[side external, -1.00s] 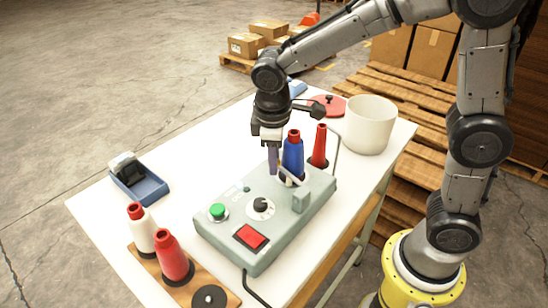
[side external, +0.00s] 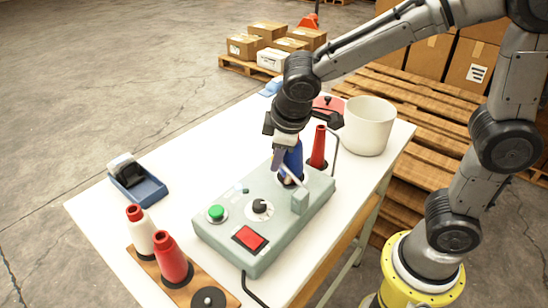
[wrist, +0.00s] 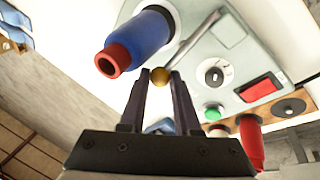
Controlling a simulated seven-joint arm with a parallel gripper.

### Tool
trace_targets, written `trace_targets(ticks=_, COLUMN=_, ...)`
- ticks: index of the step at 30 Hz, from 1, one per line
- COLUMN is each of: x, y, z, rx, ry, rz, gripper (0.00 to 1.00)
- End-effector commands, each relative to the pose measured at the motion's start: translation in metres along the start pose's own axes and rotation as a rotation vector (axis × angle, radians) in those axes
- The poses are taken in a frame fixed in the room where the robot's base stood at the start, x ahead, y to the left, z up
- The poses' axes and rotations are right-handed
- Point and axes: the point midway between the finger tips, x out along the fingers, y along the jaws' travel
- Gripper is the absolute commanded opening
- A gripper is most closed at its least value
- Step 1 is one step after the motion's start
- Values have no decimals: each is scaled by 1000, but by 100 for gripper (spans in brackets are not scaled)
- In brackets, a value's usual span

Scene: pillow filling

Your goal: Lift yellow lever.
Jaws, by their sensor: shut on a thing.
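The yellow lever has a small yellow ball knob (wrist: 160,76) on a thin grey metal rod. The rod rises from the grey-green control box (side external: 222,236) on the table. My gripper (wrist: 160,74) has its two dark fingers closed around the knob in the wrist view. In the side view my gripper (side external: 277,168) is above the box, in front of a blue cone (side external: 293,163), and its fingers hide the knob. The blue cone with a red tip stands right beside my fingers in the wrist view (wrist: 147,38).
The box carries a green button (side external: 216,213), a black dial (side external: 260,207) and a red switch (side external: 249,238). A red cone (side external: 318,150) and a white pot (side external: 369,127) stand behind. A blue tape dispenser (side external: 139,182) is at left; white and red cones stand in front.

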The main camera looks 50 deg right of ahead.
Motion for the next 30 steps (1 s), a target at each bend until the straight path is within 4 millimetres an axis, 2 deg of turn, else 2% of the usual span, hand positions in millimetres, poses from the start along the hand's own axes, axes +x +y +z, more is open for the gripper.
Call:
trace_targets(ticks=8, x=-14, y=-1, z=6, rx=22, ry=126, rz=84, gripper=0)
trace_targets(ticks=20, x=-15, y=-1, z=6, rx=28, ry=142, rz=93, gripper=0)
trace_targets(ticks=21, x=-15, y=-1, z=6, rx=28, ry=142, rz=93, gripper=38)
trace_targets(ticks=25, x=-15, y=-1, z=6, rx=27, ry=141, rz=93, gripper=61)
trace_targets(ticks=30, x=-15, y=-2, z=6, rx=27, ry=141, rz=92, gripper=61)
